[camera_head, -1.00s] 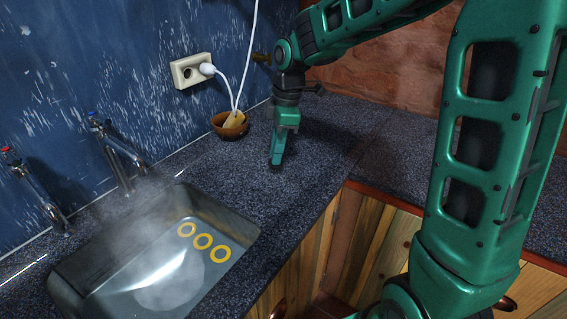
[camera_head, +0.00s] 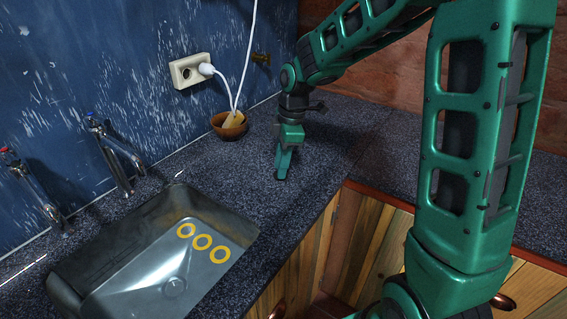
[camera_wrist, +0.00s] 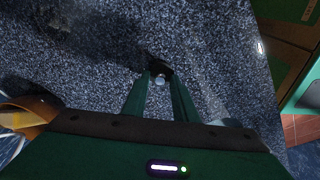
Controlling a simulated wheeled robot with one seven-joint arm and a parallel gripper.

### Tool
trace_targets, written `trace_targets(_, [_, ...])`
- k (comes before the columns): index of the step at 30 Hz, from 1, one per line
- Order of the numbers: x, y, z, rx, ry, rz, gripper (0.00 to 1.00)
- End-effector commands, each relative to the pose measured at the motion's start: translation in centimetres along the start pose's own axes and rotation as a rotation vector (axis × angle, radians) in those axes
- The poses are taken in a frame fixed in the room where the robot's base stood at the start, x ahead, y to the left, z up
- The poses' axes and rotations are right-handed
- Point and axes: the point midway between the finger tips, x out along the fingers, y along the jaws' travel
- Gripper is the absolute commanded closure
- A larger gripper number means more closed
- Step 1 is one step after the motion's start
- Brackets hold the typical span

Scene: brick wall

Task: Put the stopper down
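My gripper (camera_head: 281,174) points down over the dark speckled counter (camera_head: 225,178), to the right of the sink. In the wrist view my gripper (camera_wrist: 160,82) has its two green fingers converging around a small stopper (camera_wrist: 160,79) with a pale round knob. The fingers look shut on it. Its dark lower part is close to the counter; whether it touches the surface is hard to tell. In the head view the stopper is too small and dark to make out clearly at the fingertips. The metal sink (camera_head: 125,255) shows its drain.
Two taps (camera_head: 118,158) (camera_head: 35,190) stand behind the sink. Several yellow rings (camera_head: 203,242) lie in it. A brown bowl (camera_head: 230,127) sits by the wall below a socket (camera_head: 190,71) with a white cord. The counter around my gripper is clear; its front edge is nearby.

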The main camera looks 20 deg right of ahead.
Motion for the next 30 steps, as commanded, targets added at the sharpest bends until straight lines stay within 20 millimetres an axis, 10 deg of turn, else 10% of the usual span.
trace_targets(14, [-1.1,0.1,0.0,0.0,0.0,0.002,0.66])
trace_targets(30, [-10.6,0.1,-0.1,-0.001,0.001,0.003,0.66])
